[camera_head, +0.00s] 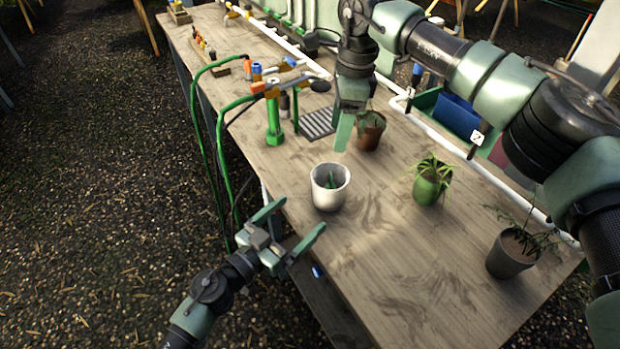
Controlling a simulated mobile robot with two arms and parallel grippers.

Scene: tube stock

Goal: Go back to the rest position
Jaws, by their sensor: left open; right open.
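My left gripper (292,229) is open and empty, in the lower middle of the view. It hangs off the near left edge of the wooden table (385,265), with its two green fingers spread apart. My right arm comes in from the right over the table. My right gripper (344,132) points down above the table, close to a brown pot and behind the white pot. Its fingers are seen nearly edge-on, so the gap between them is hard to see. Nothing shows in it.
A white pot (330,187), a brown pot (370,131), a green pot (427,187) and a dark grey pot (511,254) with plants stand on the table. A green tap stand (273,122) with hoses is at its left edge. The table's front is clear.

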